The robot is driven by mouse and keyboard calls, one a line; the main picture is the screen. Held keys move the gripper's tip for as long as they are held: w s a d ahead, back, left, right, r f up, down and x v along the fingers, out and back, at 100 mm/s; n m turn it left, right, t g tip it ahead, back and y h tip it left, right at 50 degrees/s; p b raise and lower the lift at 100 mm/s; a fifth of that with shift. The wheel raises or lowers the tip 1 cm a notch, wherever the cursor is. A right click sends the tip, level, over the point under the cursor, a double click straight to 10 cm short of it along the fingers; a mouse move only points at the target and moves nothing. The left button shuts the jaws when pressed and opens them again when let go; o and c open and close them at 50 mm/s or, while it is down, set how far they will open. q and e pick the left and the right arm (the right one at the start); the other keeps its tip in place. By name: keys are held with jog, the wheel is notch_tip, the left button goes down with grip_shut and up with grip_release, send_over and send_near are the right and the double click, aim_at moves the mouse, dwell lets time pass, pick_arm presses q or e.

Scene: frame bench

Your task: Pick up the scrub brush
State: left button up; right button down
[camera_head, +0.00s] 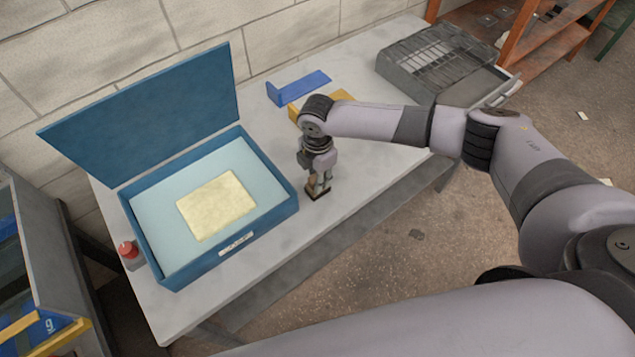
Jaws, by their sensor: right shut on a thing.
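The scrub brush (317,195) is a small brown piece with a dark lower edge at the front edge of the grey bench, just right of the blue box. My right gripper (319,184) points down at it from above and is shut on it. The fingers hide much of the brush. I cannot tell whether its underside touches the bench top. My left gripper is not in view.
An open blue box (275,219) with a raised lid holds a pale yellow pad (217,205). Behind my right arm lie a blue bracket (298,87) and a yellow piece (339,95). A grey wire-topped unit (403,73) stands at the far right. A red knob (128,249) is at left.

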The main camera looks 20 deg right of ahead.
notch_tip(320, 180, up, 20)
jog(key=b, duration=0.3)
jog(key=shift+b, duration=0.3)
jog(key=c, duration=1.9)
grip_release()
jog(key=c, duration=0.5)
